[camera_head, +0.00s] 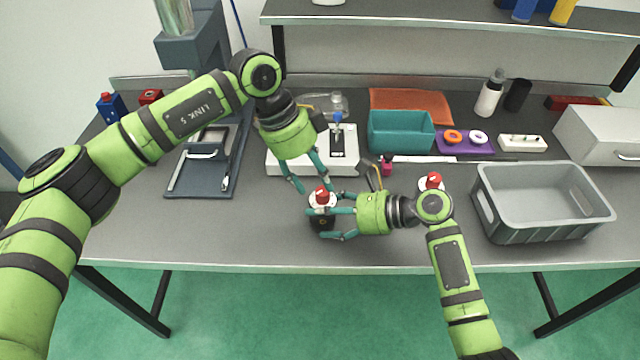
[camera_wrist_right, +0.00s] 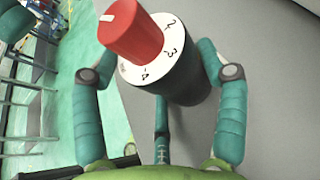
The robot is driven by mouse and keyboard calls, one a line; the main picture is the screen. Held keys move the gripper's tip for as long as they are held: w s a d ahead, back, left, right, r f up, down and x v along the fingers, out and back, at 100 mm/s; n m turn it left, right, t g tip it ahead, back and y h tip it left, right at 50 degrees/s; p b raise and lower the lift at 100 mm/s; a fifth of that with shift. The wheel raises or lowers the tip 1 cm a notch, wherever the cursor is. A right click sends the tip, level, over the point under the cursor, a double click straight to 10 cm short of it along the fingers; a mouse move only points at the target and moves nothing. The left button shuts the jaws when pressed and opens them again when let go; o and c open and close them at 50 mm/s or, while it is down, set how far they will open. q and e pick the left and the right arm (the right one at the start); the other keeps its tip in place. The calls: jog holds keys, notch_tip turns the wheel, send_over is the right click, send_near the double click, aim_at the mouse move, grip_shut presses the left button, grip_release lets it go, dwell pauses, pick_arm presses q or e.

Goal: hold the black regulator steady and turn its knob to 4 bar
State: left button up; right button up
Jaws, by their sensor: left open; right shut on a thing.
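The black regulator (camera_head: 322,223) stands on the table near its front edge, with a red knob (camera_head: 321,193) on a white dial. My right gripper (camera_head: 316,221) is shut on its black body from the right. My left gripper (camera_head: 313,188) is open just above, its fingers pointing down on either side of the knob; I cannot tell whether they touch it. The right wrist view shows the red knob (camera_wrist_right: 135,30), its white mark, the numerals 2, 3 and 4 on the dial (camera_wrist_right: 150,73), and the black body (camera_wrist_right: 192,80). The mark does not point at these visible numerals.
A second red-knobbed regulator (camera_head: 432,181) is partly hidden by my right arm. A grey crate (camera_head: 545,215) stands to the right. The front left tabletop is clear.

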aim_at(324, 191)
pick_arm(q)
jog(key=shift+x, duration=1.6)
grip_shut()
jog(key=shift+d+r, duration=0.1)
jog(key=shift+d, duration=0.05)
